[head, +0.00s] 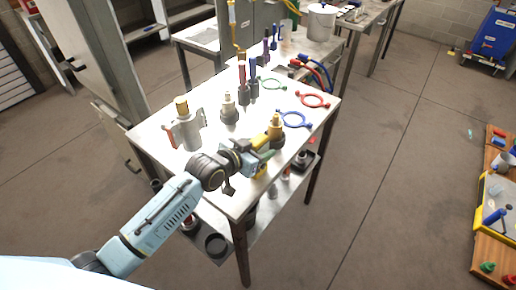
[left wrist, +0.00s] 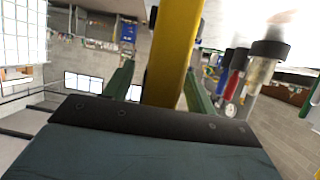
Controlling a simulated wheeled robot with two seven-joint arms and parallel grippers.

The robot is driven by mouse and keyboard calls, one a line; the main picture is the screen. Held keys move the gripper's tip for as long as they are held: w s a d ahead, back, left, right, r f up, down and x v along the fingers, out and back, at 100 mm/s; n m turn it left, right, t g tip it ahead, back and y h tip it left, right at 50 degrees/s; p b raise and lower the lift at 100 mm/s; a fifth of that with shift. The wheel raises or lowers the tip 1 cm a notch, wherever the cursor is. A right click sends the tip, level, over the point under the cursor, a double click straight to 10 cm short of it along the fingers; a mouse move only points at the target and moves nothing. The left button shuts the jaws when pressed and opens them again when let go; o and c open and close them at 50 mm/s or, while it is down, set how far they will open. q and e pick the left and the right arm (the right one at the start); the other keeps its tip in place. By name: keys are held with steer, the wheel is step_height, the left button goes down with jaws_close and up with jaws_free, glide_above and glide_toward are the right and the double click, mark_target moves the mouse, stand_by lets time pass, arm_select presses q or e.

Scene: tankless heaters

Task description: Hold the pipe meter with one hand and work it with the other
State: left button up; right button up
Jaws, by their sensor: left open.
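My left gripper (head: 262,153) is at the front right of the white table, low beside a yellow and brass device (head: 275,131), which may be the pipe meter; I cannot tell for sure. In the left wrist view the two green fingers (left wrist: 160,92) are spread apart, with a yellow bar (left wrist: 178,45) between them. Some gap shows on the bar's left side, and the right finger is close to it. The device's lower part is partly hidden behind the gripper. My right gripper is not in view.
Upright tools stand behind. Open floor lies to the right.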

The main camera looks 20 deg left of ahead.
arm_select(q)
steer(key=c, duration=1.2)
steer(key=o, duration=1.2)
steer(key=v, duration=1.2)
